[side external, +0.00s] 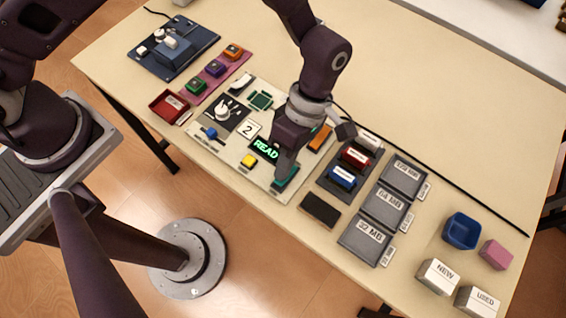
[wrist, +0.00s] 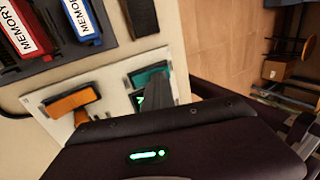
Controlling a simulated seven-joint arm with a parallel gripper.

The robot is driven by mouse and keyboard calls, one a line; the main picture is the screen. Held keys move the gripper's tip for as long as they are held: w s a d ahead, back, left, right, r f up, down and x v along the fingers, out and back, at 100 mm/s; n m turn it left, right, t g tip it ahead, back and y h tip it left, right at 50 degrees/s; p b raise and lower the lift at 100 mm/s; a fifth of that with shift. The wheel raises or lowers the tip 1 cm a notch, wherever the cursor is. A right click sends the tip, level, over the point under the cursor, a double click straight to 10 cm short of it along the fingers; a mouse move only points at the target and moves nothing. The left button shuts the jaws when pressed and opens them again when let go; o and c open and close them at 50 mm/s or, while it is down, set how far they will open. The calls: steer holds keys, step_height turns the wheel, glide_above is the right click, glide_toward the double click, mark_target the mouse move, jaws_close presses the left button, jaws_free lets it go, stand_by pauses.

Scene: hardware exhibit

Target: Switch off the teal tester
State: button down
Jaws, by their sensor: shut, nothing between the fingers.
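A teal switch block (side external: 287,182) sits at the front right corner of a cream panel (side external: 222,146) in the side view. It also shows in the wrist view (wrist: 146,78), partly hidden by my fingers. My gripper (side external: 281,176) points down with its fingers shut and empty, its tips at the teal block; I cannot tell whether they touch. The shut fingers also show in the wrist view (wrist: 159,88). A lit green display (side external: 266,149) beside the gripper reads "READ", its right end hidden. An orange switch (side external: 320,139) is on the same panel, behind the gripper.
The panel also carries a yellow button (side external: 248,161), a blue knob (side external: 210,133) and a "2" card (side external: 249,129). To the right are a rack with red and blue memory modules (side external: 342,176), a dark block (side external: 320,209) and grey labelled trays (side external: 365,240).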

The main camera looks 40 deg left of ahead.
steer(key=shift+w+f, duration=0.1)
steer(key=shift+w, duration=0.55)
steer(key=shift+w+r, duration=0.15)
steer(key=shift+r, duration=0.05)
steer(key=v, duration=1.3)
steer(key=shift+w, duration=0.25)
steer(key=shift+r, duration=0.1)
